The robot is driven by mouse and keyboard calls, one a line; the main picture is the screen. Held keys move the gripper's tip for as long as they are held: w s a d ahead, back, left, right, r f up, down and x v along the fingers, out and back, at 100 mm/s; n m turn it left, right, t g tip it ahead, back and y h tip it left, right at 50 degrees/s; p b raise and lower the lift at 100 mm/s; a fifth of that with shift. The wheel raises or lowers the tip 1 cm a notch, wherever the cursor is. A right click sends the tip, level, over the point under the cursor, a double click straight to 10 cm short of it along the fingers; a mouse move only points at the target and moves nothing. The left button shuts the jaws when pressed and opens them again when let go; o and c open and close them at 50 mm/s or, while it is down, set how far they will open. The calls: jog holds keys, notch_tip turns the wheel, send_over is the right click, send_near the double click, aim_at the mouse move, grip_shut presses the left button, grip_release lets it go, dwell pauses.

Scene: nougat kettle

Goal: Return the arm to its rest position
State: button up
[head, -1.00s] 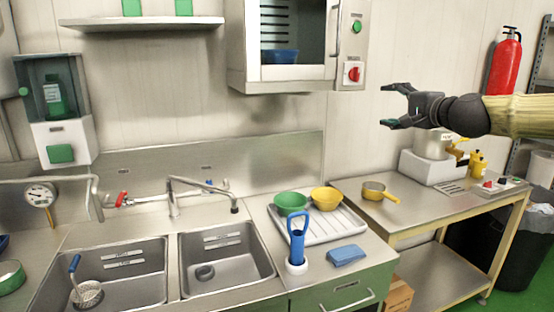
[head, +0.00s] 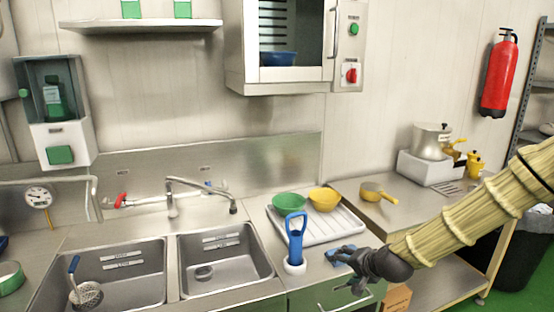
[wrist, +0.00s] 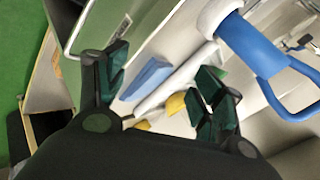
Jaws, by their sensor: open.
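My gripper (head: 340,270) is low in the head view, in front of the counter's right end, with my sleeved arm reaching in from the right. In the wrist view the two dark green fingertips (wrist: 160,88) stand wide apart with nothing between them. The blue sponge (head: 341,254) on the counter is partly hidden behind my gripper. It also shows beyond the fingers in the wrist view (wrist: 147,77). The blue-handled brush (head: 296,240) stands upright in its white holder, just left of my gripper. I cannot tell how far the fingers are from the counter.
A white drainer tray (head: 345,232) holds a green bowl (head: 288,203) and a yellow bowl (head: 324,199). A yellow-handled pan (head: 376,193) and a kettle (head: 431,140) stand on the right table. Two sinks (head: 222,258) lie left.

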jog(key=s+f+n+g+h, duration=0.2)
jog(key=s+f+n+g, duration=0.25)
jog(key=s+f, duration=1.7)
jog(key=s+f+n+g, duration=0.1)
jog(key=s+f, duration=0.2)
jog(key=s, duration=0.5)
jog(key=s+d+f+n+g+h, duration=0.1)
jog(key=s+f, duration=0.3)
jog(key=s, duration=0.4)
jog(key=s+d+f+n+g, duration=0.1)
jog(key=s+f, duration=0.3)
jog(key=s, duration=0.4)
jog(key=shift+s+n+g, duration=0.2)
jog(key=shift+n+g, duration=0.25)
jog(key=shift+g, duration=0.3)
